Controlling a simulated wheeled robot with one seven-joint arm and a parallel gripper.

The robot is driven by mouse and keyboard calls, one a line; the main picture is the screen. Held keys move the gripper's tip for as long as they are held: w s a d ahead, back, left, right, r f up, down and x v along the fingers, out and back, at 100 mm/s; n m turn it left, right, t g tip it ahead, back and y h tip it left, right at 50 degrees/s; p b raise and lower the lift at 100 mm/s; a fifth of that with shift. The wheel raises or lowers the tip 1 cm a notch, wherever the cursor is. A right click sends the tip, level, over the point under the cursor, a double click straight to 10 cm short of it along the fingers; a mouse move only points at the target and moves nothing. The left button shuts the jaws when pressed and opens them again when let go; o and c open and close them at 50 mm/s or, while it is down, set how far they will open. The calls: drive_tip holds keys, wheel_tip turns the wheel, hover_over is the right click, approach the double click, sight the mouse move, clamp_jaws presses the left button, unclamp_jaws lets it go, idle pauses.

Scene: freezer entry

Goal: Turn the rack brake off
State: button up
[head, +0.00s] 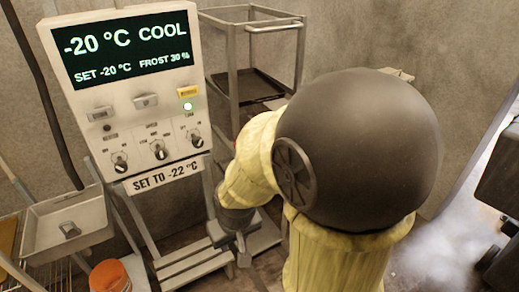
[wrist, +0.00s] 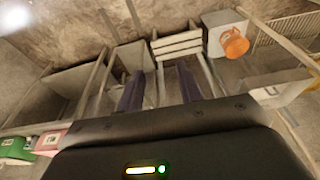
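A metal rack (head: 256,25) with a dark lower tray stands at the back, behind my arm. Its lower part is hidden by the control cabinet and my arm. I cannot make out a rack brake for certain in either view. My gripper (head: 243,250) points down near the slatted base of the control cabinet (head: 130,90). In the wrist view my gripper (wrist: 160,90) has two dark fingers set well apart, with nothing visible between them.
A grey tray (head: 65,225) and an orange tub (head: 110,276) are at left. White mist (head: 440,250) lies at right beside a dark object.

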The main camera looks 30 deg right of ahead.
drive_tip(key=shift+o, duration=0.4)
drive_tip(key=shift+d, duration=0.1)
drive_tip(key=shift+o, duration=0.2)
drive_tip(key=shift+w, duration=0.1)
drive_tip(key=w+d+f+t+h+b, duration=0.1)
drive_tip(key=w+d+f+t+b, duration=0.25)
drive_tip(key=w+d, duration=0.35)
drive_tip(key=w+d+f+t+b, duration=0.2)
drive_tip(key=w+d+t, duration=0.2)
drive_tip(key=w, duration=0.5)
drive_tip(key=w+d+t+y+b, duration=0.1)
drive_tip(key=w+d+t+b, duration=0.2)
drive_tip(key=d+t, duration=0.5)
drive_tip(key=shift+w+d+f+y+b, duration=0.2)
drive_tip(key=shift+d+f+y+b, duration=0.1)
drive_tip(key=shift+d+b, duration=0.75)
drive_tip(key=shift+d, duration=0.2)
